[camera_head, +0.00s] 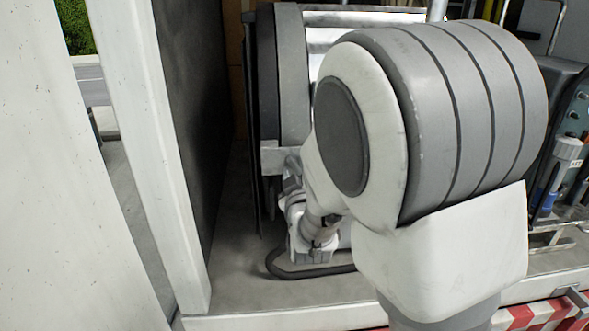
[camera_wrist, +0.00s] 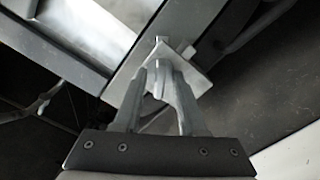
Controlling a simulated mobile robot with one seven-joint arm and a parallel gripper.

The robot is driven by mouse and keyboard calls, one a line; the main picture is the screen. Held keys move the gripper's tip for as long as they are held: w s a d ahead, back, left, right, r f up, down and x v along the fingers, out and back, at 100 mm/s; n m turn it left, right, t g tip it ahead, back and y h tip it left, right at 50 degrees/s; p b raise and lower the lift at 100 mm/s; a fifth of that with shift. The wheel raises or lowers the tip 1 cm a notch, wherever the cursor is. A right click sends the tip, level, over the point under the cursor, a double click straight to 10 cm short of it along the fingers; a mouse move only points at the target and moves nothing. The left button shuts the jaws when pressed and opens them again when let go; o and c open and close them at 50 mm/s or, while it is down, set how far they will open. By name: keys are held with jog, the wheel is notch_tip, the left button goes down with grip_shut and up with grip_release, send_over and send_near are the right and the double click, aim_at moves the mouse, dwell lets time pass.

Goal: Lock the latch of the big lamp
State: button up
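The big lamp (camera_head: 293,75), a grey rounded housing, stands on the truck bed behind my arm in the head view. My arm hides much of it, and the latch cannot be made out there. In the wrist view my gripper (camera_wrist: 165,68) reaches up to a small pale metal piece (camera_wrist: 190,76), which looks like the latch, on a grey bar of the lamp frame (camera_wrist: 205,22). The two fingertips are close together at this piece. Whether they are closed on it or only beside it is unclear, as is the latch's position.
A white post with a dark panel (camera_head: 185,120) stands to the left of the lamp. A dark cable (camera_head: 300,274) lies on the truck bed (camera_head: 235,285). Equipment and tools (camera_head: 565,150) stand at the right. Dark open space shows around the frame in the wrist view.

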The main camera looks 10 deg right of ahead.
grip_shut()
jog(key=shift+b, duration=0.35)
jog(key=shift+f+m+b, duration=0.2)
jog(key=shift+m+b, duration=0.4)
jog(key=shift+b, duration=0.35)
jog(key=m+b, duration=0.2)
jog(key=b, duration=0.1)
jog(key=shift+f+b, duration=0.1)
jog(key=shift+b, duration=0.2)
jog(key=m+b, duration=0.2)
jog(key=b, duration=0.1)
jog(key=shift+r+m+b, duration=0.2)
jog(key=shift+m+b, duration=0.6)
jog(key=shift+b, duration=0.05)
jog(key=shift+r, duration=0.1)
jog(key=shift+o, duration=0.9)
grip_release()
